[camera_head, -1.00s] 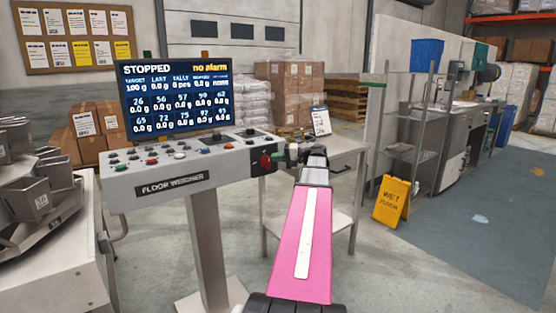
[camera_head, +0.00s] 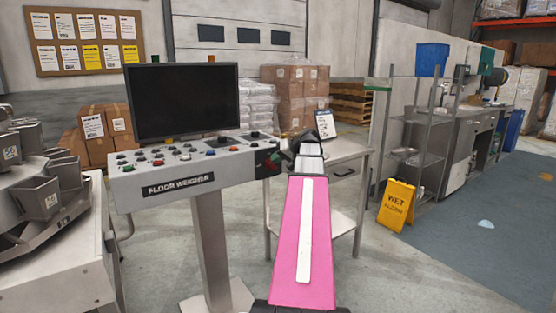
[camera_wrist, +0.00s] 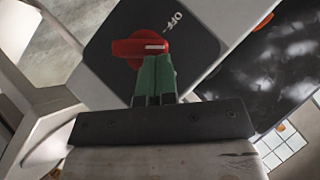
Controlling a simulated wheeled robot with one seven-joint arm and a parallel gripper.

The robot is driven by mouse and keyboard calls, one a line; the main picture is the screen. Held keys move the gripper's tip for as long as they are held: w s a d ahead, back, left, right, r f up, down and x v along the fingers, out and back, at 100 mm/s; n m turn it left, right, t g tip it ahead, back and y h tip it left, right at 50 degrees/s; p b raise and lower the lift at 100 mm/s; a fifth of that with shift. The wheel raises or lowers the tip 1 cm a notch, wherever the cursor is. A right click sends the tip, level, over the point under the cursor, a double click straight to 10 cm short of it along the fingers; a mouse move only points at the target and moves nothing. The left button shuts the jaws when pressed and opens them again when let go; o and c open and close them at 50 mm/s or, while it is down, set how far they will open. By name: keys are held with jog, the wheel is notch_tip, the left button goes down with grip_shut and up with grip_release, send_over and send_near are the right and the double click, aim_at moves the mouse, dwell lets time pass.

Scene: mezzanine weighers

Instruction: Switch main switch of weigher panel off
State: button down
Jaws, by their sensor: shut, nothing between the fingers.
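The weigher panel (camera_head: 195,177) is a grey console labelled FLOOR WEIGHER, with buttons on its sloped top. Its screen (camera_head: 182,101) is dark. The main switch is a red rotary knob on a black plate at the console's right end, partly behind my arm in the head view (camera_head: 271,166). In the wrist view the red knob (camera_wrist: 138,47) lies crosswise, its white line pointing right, just below the OFF mark (camera_wrist: 173,22). My gripper (camera_wrist: 155,72) is shut and empty, its green fingertips right at the knob's lower edge; I cannot tell if they touch.
A small steel table (camera_head: 334,157) with a propped sign stands right behind my arm. Weigher buckets (camera_head: 40,190) are at the left. A yellow wet-floor sign (camera_head: 397,205) stands at the right.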

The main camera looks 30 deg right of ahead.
jog(key=n+h, duration=0.1)
jog(key=a+n+h, duration=0.1)
jog(key=h, duration=0.1)
jog(key=a+n+h, duration=0.1)
jog(key=h, duration=0.1)
jog(key=shift+s+a+f, duration=0.1)
jog(key=shift+a+f, duration=0.1)
jog(key=shift+a, duration=0.05)
jog(key=shift+a+f, duration=0.1)
jog(key=shift+a, duration=0.05)
dwell(0.6)
dwell(0.4)
